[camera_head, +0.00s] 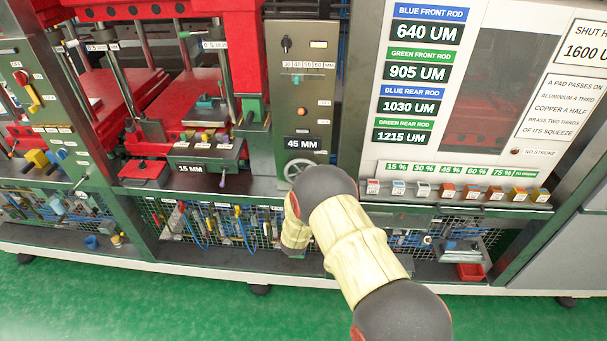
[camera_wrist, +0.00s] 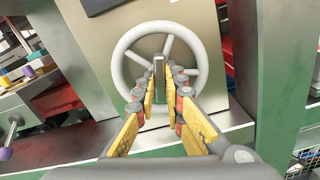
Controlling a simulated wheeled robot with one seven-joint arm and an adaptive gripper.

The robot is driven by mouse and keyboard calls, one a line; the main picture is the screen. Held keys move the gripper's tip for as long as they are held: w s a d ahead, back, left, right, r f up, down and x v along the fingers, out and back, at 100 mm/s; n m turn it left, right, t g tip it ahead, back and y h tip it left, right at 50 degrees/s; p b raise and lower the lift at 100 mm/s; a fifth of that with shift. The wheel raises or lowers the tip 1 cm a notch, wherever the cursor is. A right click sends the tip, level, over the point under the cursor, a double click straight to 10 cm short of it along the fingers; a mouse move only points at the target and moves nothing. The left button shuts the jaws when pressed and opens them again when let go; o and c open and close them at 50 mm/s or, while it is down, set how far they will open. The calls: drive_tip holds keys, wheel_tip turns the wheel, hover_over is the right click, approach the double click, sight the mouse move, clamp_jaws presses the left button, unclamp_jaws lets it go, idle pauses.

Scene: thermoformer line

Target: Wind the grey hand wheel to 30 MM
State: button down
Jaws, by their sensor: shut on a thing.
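The grey hand wheel (camera_head: 297,167) sits low on the grey-beige panel, partly hidden by my arm. Its round rim and spokes show in the wrist view (camera_wrist: 204,62). The dark display (camera_head: 302,143) above it reads 45 MM. A scale (camera_head: 308,65) marked 30 to 60 MM is higher on the panel, with a small teal pointer (camera_head: 297,79) under it. My gripper (camera_wrist: 160,75) reaches the wheel and is shut on a slim upright grey-green part in front of it, seemingly the wheel's handle. Its fingertips are hidden by my arm in the head view.
A ledge (camera_wrist: 205,137) runs just below the wheel. A green post (camera_wrist: 260,70) stands close on its right. A press with a 15 MM plate (camera_head: 191,168) is to the left. Colored blocks (camera_head: 447,190) line the shelf to the right.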

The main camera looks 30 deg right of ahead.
drive_tip(key=p, duration=0.2)
drive_tip(key=shift+w+r+p, duration=0.1)
drive_tip(key=shift+r+p, duration=0.1)
drive_tip(key=shift+p, duration=0.15)
drive_tip(key=c, duration=1.8)
unclamp_jaws()
drive_tip(key=shift+f, duration=0.15)
drive_tip(key=v, duration=1.2)
drive_tip(key=shift+c, duration=0.5)
